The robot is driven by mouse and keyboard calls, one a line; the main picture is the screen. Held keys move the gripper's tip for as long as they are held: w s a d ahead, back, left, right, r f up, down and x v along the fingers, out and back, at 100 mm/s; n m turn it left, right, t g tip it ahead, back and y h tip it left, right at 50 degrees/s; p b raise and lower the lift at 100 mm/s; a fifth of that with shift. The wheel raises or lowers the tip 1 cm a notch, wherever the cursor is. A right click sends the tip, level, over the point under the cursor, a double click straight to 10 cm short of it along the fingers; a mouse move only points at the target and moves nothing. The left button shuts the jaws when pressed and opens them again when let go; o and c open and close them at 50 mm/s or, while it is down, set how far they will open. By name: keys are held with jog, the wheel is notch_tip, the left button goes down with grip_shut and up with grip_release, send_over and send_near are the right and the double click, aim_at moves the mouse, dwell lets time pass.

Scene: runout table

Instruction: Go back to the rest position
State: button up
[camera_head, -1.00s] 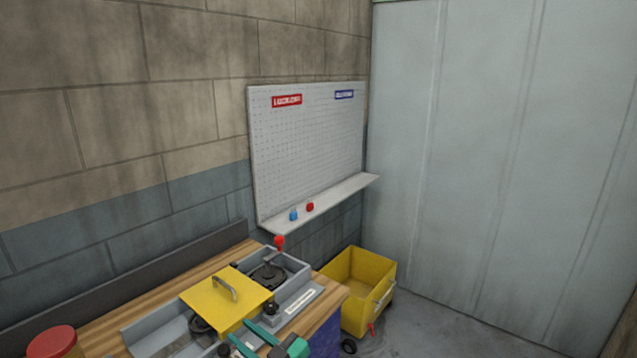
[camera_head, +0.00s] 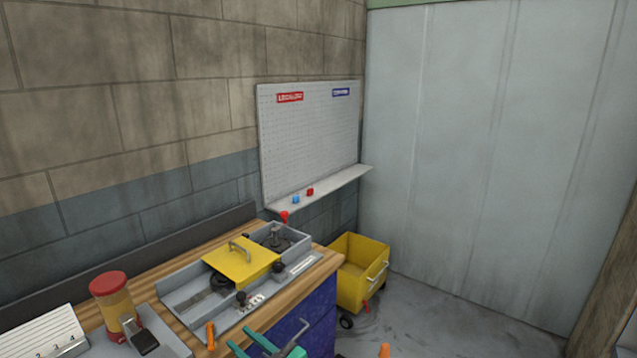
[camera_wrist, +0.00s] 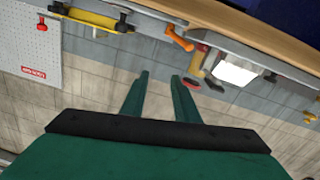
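My gripper (camera_head: 281,343) shows at the bottom edge of the head view, green, in front of the wooden workbench. In the wrist view its two green fingers (camera_wrist: 160,92) stand apart with nothing between them. The gripper is open and empty. Most of my arm is out of the head view.
The workbench (camera_head: 322,268) bears a grey machine tray with a yellow cover (camera_head: 241,262), and a red-lidded yellow canister (camera_head: 114,303). A yellow cart (camera_head: 362,274) stands right of the bench. A pegboard (camera_head: 310,140) hangs behind, with blue and red padlocks on its shelf.

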jog(key=s+d+f+m+t+h, duration=0.1)
jog(key=s+d+f+m+h, duration=0.2)
jog(key=f, duration=0.4)
jog(key=s+d+f+m+t+h, duration=0.1)
jog(key=s+d+f+m+h, duration=0.2)
jog(key=f, duration=0.4)
jog(key=s+d+f+m+t+h, duration=0.1)
jog(key=s+d+f+m+h, duration=0.2)
jog(key=s, duration=0.4)
jog(key=s+d+f+m+h, duration=0.1)
jog(key=s+d+f, duration=0.25)
jog(key=s, duration=0.25)
jog(key=s+d+r+h, duration=0.1)
jog(key=s+r, duration=0.1)
jog(key=s, duration=0.6)
jog(key=s+d+r+m+h, duration=0.1)
jog(key=s+d+r, duration=0.1)
jog(key=s, duration=0.7)
jog(key=s+d+r+t+h, duration=0.1)
jog(key=s+r, duration=0.1)
jog(key=s, duration=0.6)
jog(key=shift+s+d+r+m+h, duration=0.15)
jog(key=shift+d+r+m+h, duration=0.15)
jog(key=shift+d+r+m, duration=0.1)
